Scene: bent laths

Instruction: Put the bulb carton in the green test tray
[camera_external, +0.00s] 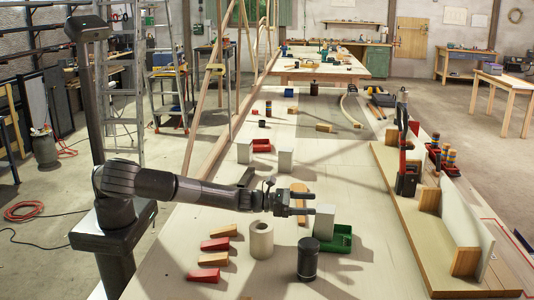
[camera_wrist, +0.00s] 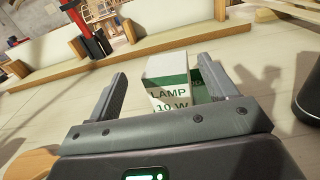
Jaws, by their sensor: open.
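The bulb carton (camera_external: 325,224) is a small upright white box at the left part of the green test tray (camera_external: 345,240). In the wrist view the carton (camera_wrist: 168,72) shows a green band and the print "LAMP 10 W". My gripper (camera_external: 311,203) is open and points right towards the carton, just left of it. In the wrist view my gripper's fingers (camera_wrist: 170,82) stand apart with the carton seen between them. A strip of green tray (camera_wrist: 198,79) shows right of the carton. The carton's foot is hidden, so I cannot tell whether it stands inside or behind the tray.
A black cylinder (camera_external: 308,260) stands in front of the tray, and a pale roll (camera_external: 261,239) stands to its left. Several red-and-wood wedges (camera_external: 213,244) lie at the left. Other pale boxes (camera_external: 285,163) stand farther back. A wooden board with uprights (camera_external: 440,230) lines the right.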

